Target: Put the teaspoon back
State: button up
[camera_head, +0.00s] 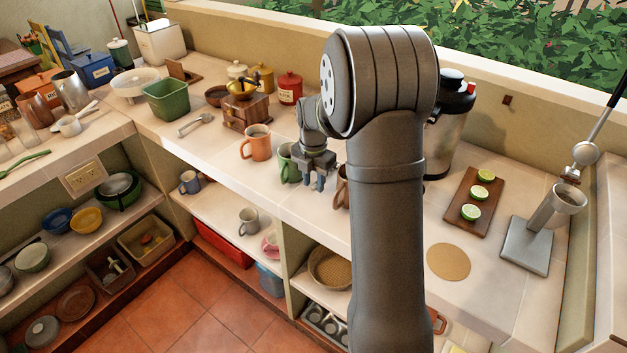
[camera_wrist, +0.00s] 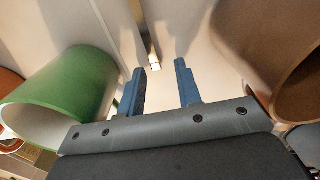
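A small metal spoon-like utensil (camera_head: 195,125) lies on the counter left of the wooden coffee grinder; I cannot tell for sure that it is the teaspoon. My gripper (camera_head: 318,185) is low over the counter's front edge, between a green mug (camera_head: 287,163) and a brown mug (camera_head: 342,188). In the wrist view my gripper (camera_wrist: 161,66) has its two blue fingers apart with nothing held between them. The green mug (camera_wrist: 68,92) is at the left there and the brown mug (camera_wrist: 275,50) at the right. My arm hides part of the counter and of the brown mug.
An orange mug (camera_head: 256,143), the coffee grinder (camera_head: 247,112), a green bin (camera_head: 166,99) and a red canister (camera_head: 290,88) stand left of my gripper. A steel urn (camera_head: 450,130), a board with limes (camera_head: 457,222) and a round cork mat (camera_head: 449,263) are to the right.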

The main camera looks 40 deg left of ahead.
notch_tip(320, 180, up, 12)
jog(key=shift+a, duration=0.15)
jog(key=shift+f, duration=0.1)
notch_tip(320, 180, down, 12)
jog(key=shift+f, duration=0.2)
dwell(0.6)
jog(key=shift+r, duration=3.75)
jog(key=shift+r, duration=0.15)
jog(key=shift+f, duration=3.9)
